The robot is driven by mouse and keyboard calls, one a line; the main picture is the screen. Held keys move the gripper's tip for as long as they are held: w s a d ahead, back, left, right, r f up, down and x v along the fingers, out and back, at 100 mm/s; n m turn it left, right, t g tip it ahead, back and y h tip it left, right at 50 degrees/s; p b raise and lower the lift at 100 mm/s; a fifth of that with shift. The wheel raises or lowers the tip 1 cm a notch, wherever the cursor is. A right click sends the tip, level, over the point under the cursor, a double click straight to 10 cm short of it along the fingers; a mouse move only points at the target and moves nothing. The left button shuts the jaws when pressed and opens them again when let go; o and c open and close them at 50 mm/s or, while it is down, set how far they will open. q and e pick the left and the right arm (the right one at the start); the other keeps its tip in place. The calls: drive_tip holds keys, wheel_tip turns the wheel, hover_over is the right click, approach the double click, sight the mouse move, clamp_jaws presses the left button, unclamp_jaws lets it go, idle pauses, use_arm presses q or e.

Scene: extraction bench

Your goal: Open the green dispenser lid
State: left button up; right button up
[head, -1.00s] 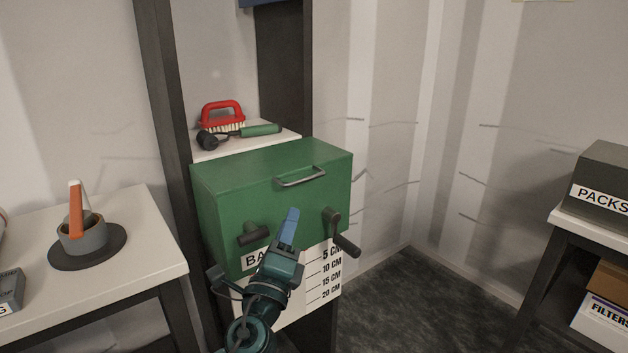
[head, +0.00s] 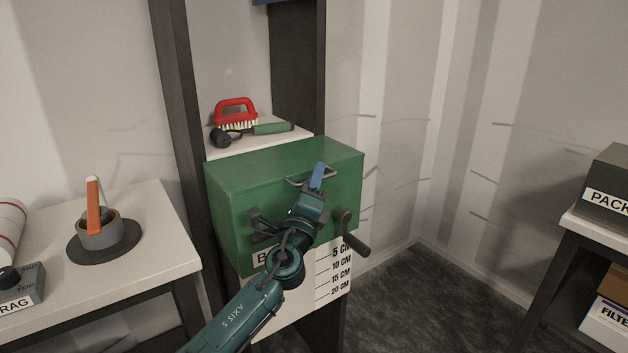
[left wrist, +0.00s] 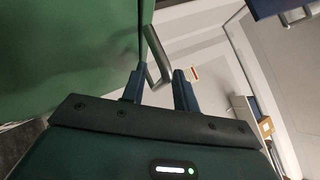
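The green dispenser (head: 235,200) is a box on the dark rack, and its lid (head: 270,157) looks closed. A grey bar handle (head: 294,182) is on its upper front; it also shows in the left wrist view (left wrist: 157,45). My left gripper (head: 318,174) is at the handle and hides part of it. In the left wrist view the two blue fingers (left wrist: 160,84) are apart, with the handle bar showing between and just beyond their tips. I cannot tell if they touch it. My right gripper is out of view.
A crank (head: 350,232) sticks out of the dispenser's front right. A red brush (head: 236,110) and a green-handled tool (head: 270,128) lie on the shelf behind. A white table (head: 150,215) stands left, and a box-laden bench (head: 590,226) right.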

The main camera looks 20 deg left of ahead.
use_arm(q)
clamp_jaws()
idle(0.3)
drive_tip(key=shift+r, duration=0.1)
